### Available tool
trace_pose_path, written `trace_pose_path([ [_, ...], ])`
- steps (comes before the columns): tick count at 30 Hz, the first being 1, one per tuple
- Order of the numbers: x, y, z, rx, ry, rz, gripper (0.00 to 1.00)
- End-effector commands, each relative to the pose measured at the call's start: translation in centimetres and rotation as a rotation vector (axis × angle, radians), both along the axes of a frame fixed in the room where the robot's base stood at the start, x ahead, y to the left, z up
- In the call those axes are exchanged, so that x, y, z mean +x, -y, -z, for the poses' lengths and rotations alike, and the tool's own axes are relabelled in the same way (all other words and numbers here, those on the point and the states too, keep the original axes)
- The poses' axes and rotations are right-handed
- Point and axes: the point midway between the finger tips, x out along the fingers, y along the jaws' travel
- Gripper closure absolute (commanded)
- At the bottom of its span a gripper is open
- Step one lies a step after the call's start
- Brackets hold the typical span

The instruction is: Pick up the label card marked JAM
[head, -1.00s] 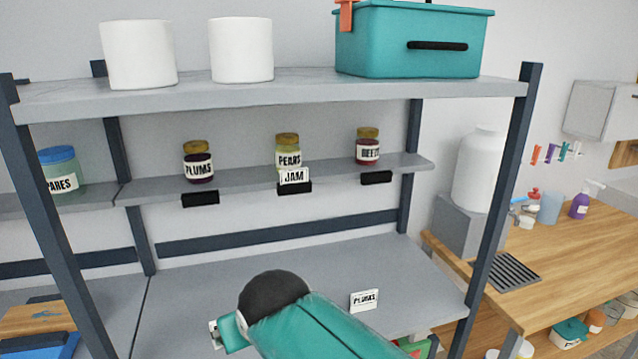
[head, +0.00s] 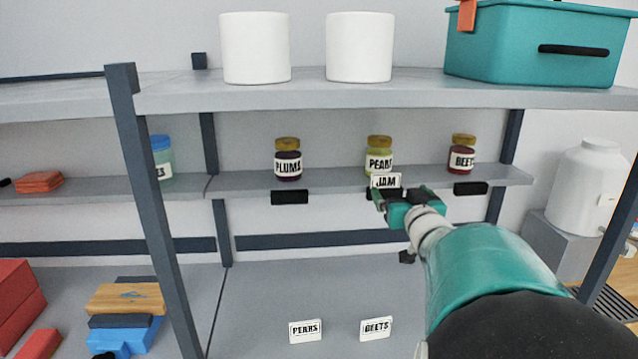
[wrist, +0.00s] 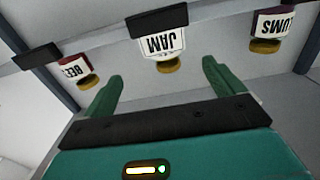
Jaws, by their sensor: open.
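The white JAM card (head: 387,180) stands on the front edge of the middle shelf, in a black holder in front of the PEARS jar (head: 379,147). In the wrist view the JAM card (wrist: 160,43) shows upside down at the top centre, with the black holder (wrist: 155,20) behind its lower edge. My gripper (head: 402,194) is in front of the card, open and empty. In the wrist view the two green fingers of my gripper (wrist: 161,75) are spread, one to each side below the card, with a gap to it. My gripper partly hides the holder in the head view.
A PLUMS jar (head: 288,165) and a BEETS jar (head: 462,155) flank the PEARS jar, each above an empty black holder. PEARS (head: 305,331) and BEETS (head: 376,328) cards stand on the lower shelf (head: 260,290). The upper shelf (head: 400,97) overhangs.

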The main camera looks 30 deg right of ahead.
Motion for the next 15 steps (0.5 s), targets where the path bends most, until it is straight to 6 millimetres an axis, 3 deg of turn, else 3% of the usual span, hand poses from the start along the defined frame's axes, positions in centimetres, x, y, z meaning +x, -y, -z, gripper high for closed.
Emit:
trace_pose_path([
  [9,5.5,2.6,0.1,0.002,-0.002,-0.004,0.06],
  [15,7.0,3.2,0.1,0.001,-0.002,-0.004,0.06],
])
